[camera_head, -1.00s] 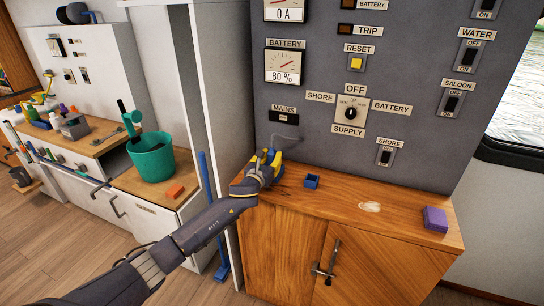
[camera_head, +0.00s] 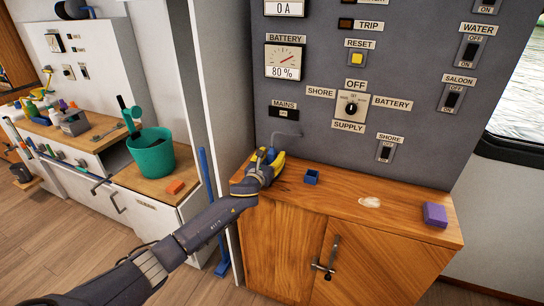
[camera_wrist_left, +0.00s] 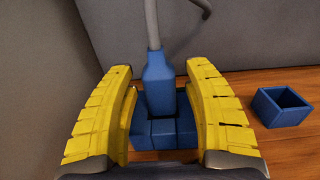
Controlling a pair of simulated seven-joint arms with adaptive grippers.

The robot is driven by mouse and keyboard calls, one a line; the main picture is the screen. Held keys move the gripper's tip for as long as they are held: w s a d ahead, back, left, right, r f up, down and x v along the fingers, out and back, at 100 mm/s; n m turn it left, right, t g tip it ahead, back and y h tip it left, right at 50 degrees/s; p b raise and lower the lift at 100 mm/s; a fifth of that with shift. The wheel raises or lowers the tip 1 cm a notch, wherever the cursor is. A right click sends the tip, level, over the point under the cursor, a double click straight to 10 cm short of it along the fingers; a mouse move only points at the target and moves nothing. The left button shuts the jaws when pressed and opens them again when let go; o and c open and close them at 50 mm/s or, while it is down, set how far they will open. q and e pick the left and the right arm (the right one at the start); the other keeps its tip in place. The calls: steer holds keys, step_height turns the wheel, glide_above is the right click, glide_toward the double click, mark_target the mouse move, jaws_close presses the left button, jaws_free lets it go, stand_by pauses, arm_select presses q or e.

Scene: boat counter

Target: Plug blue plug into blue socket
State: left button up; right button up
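The blue plug (camera_head: 270,155) is between the yellow fingers of my left gripper (camera_head: 268,162), above the left end of the wooden counter. My right gripper is not in view.
The grey cable (camera_head: 287,135) runs to the upright switch panel (camera_head: 310,115) behind the counter. A purple block (camera_head: 435,214) lies at the right end of the wooden counter (camera_head: 400,225), with a pale patch (camera_head: 369,202) left of it. A teal bucket (camera_head: 152,158) stands further left.

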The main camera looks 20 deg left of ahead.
arm_select(q)
steer(key=s+a, duration=0.1)
steer(key=s, duration=1.1)
steer(key=shift+a, duration=0.1)
stand_by(0.4)
